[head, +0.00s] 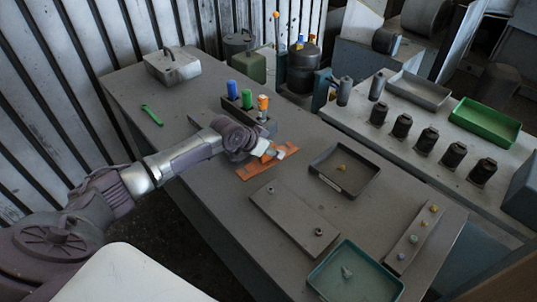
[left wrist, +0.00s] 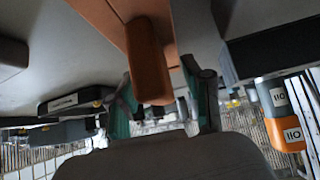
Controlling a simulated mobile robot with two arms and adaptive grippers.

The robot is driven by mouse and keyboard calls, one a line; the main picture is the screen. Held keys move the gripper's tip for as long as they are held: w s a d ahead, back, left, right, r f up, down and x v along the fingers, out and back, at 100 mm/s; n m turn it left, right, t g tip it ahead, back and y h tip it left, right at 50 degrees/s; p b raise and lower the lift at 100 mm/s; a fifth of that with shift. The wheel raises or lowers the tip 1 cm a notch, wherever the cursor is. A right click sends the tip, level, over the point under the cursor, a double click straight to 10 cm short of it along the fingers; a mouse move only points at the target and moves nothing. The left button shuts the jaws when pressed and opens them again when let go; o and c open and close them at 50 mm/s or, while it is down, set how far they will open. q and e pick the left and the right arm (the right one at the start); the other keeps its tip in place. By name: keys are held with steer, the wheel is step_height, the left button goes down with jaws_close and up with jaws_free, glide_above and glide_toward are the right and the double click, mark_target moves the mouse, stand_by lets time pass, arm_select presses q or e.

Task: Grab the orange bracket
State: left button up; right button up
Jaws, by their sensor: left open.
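The orange bracket (head: 256,170) lies on the grey table, with a flat plate and a raised part. My left gripper (head: 274,152) is over it and hides some of it. In the left wrist view the bracket's raised part (left wrist: 150,62) stands out between the two fingers of my left gripper (left wrist: 165,100). The fingers are open, with a visible gap on either side of the raised part. I cannot tell how deep it sits between them. My right gripper is not in view.
A block with blue, green and orange bottles (head: 248,100) stands just behind the bracket. A dark tray (head: 343,170) and a flat grey plate (head: 294,219) lie to the right. A teal tray (head: 355,276) is at the front. A green wrench (head: 152,115) lies at the left.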

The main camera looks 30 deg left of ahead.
arm_select(q)
jaws_close()
steer(key=shift+r, duration=0.1)
stand_by(0.4)
